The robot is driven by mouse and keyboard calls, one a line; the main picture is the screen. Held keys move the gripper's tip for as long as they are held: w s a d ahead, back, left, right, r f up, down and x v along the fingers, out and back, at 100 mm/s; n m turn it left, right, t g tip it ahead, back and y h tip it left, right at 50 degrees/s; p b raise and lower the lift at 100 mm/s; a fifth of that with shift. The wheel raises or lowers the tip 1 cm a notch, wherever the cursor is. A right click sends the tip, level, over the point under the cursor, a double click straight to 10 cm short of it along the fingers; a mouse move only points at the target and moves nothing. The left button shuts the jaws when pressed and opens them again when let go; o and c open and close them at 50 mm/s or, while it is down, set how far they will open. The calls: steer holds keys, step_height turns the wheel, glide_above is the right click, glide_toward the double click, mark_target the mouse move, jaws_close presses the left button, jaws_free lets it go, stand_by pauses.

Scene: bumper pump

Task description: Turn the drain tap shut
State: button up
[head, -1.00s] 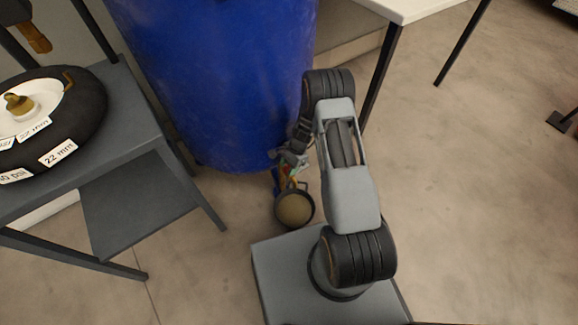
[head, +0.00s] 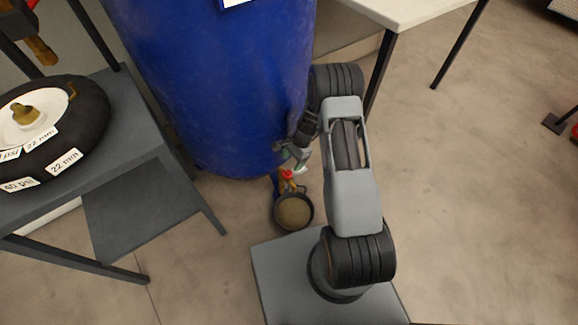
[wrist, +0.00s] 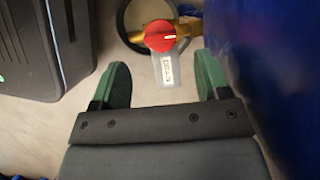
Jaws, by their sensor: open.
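The drain tap has a brass body (wrist: 186,28) and a round red hub (wrist: 160,36). A pale labelled piece (wrist: 167,70) extends from the hub toward my gripper in the wrist view; its lettering is too small to read surely. In the head view the red part (head: 287,174) shows low at the front of the blue drum (head: 215,80). My gripper (wrist: 162,64) is open, its green fingers to either side of the pale piece and short of the red hub. It also shows in the head view (head: 292,154), just above the tap. Nothing is held.
A dark round pan (head: 294,212) with tan contents stands on the floor below the tap. The drum wall is close on the right in the wrist view (wrist: 265,70). A grey bench (head: 130,150) with a labelled tyre (head: 75,125) is left; a white table (head: 405,12) is right.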

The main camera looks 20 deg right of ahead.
steer(key=s+p+v, duration=0.1)
steer(key=p+v, duration=0.1)
steer(key=v, duration=0.5)
steer(key=shift+w+d+r, duration=0.2)
steer(key=shift+w+r, duration=0.2)
steer(key=shift+w, duration=0.15)
steer(key=s+a+r+n+t+h+p, duration=0.15)
steer(key=r+p, duration=0.35)
steer(key=r, duration=0.6)
steer(key=s+a+r+n+p, duration=0.1)
steer(key=s+r+n+p, duration=0.2)
steer(key=r, duration=0.8)
steer(key=s+a+r+n+h+p, duration=0.1)
steer(key=r+n+p, duration=0.1)
steer(key=r+p, duration=0.65)
steer(key=s+a+r+n+t+p, duration=0.1)
steer(key=s+r+n+p, duration=0.3)
steer(key=r, duration=0.9)
steer(key=s+a+r+n+t+h+p, duration=0.1)
steer(key=s+r+n+t+p, duration=0.1)
steer(key=s+r+p, duration=0.4)
steer(key=shift+s+r+n+p, duration=0.3)
steer(key=shift+s+r+n, duration=0.55)
steer(key=shift+s+r, duration=1.75)
steer(key=shift+w+r+t+h, duration=0.25)
steer(key=shift+w+r, duration=0.5)
steer(key=shift+w, duration=0.05)
